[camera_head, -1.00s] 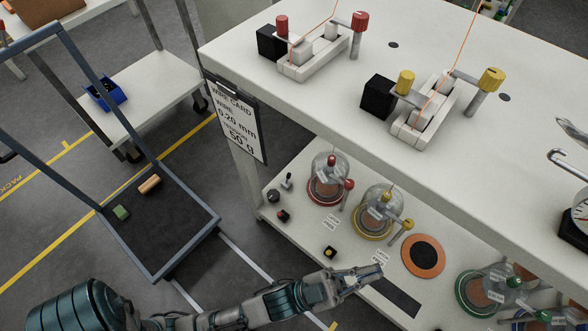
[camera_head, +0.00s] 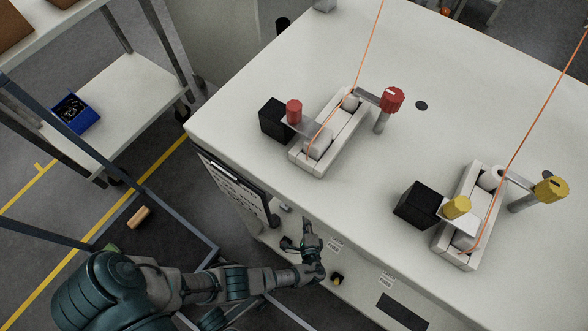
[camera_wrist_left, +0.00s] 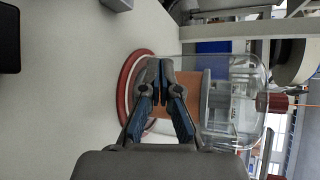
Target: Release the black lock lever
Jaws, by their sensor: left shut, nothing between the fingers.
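I cannot make out a black lock lever for certain in either current view. My left gripper (camera_head: 308,236) is at the front edge of the worktable, right of the hanging card, over the lower shelf. In the left wrist view its two fingers (camera_wrist_left: 162,92) are together and empty. They point at a clear dome (camera_wrist_left: 232,112) on a red-rimmed base (camera_wrist_left: 126,88), which lies behind them. A red knob (camera_wrist_left: 272,102) is on the dome's far side. The fingers hide part of the base, and I cannot tell whether they touch it. My right gripper is not in view.
The tabletop bears a red-knobbed fixture (camera_head: 328,132) and a yellow-knobbed fixture (camera_head: 468,215), each with an orange wire and a black block. The wire card (camera_head: 235,187) hangs at the table's front. A cart (camera_head: 150,235) stands left. The tabletop edge overhangs the lower shelf.

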